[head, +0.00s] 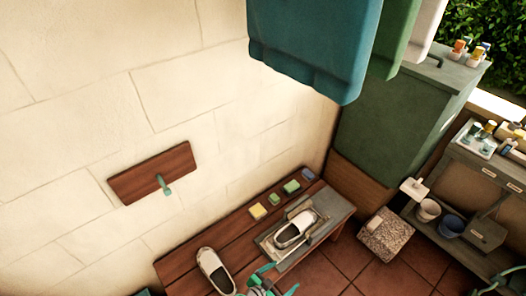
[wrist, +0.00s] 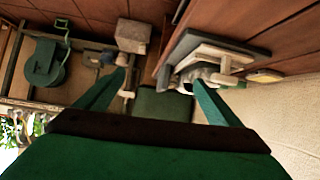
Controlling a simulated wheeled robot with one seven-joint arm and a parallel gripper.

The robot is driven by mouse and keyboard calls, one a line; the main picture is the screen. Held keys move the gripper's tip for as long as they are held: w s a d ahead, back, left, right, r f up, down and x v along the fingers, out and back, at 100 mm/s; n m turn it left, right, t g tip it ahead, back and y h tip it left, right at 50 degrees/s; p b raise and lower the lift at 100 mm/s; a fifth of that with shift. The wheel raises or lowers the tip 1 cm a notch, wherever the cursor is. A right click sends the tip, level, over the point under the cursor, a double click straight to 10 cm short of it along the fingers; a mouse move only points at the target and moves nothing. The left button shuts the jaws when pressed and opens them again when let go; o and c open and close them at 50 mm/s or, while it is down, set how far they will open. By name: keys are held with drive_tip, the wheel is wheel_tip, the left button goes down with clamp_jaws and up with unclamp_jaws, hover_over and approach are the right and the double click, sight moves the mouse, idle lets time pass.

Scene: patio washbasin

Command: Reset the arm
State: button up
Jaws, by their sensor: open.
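My gripper (head: 277,280) shows at the bottom edge of the head view, over the front of the wooden bench (head: 182,268), between the two white shoes and nearer the picture's edge. Its teal fingers are spread apart. In the wrist view my gripper (wrist: 160,82) is also open, with nothing held between the fingers. A white shoe (head: 296,228) sits in a grey tray (head: 268,246) on the bench. Another white shoe (head: 214,270) lies on the bench to the left. Most of my arm is out of view.
Small sponges or blocks, a yellow one (head: 257,211) among them, line the bench near the wall. A wall board (head: 150,173) carries a green hook. Cloths (head: 312,45) hang overhead. A green cabinet (head: 395,125) and a side shelf (head: 465,160) stand right. Tiled floor (head: 325,270) is partly clear.

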drive_tip(key=s+a+r+n+t+y, duration=0.1)
drive_tip(key=s+a+r+n+y, duration=0.15)
drive_tip(key=s, duration=0.55)
drive_tip(key=s+a+r+n+t+y, duration=0.15)
drive_tip(key=s+n+y, duration=0.25)
drive_tip(key=s, duration=0.5)
drive_tip(key=s+a+r+n+t, duration=0.1)
drive_tip(key=s+r, duration=0.2)
drive_tip(key=r, duration=0.6)
drive_tip(key=s+a+r+t+y, duration=0.1)
drive_tip(key=s+r+t, duration=0.1)
drive_tip(key=r, duration=0.8)
drive_tip(key=s+a+r+n+t+y, duration=0.1)
drive_tip(key=s+r, duration=0.3)
drive_tip(key=r, duration=0.6)
drive_tip(key=shift+a+n+t, duration=0.35)
drive_tip(key=shift+a+t, duration=0.1)
drive_tip(key=shift+t, duration=0.1)
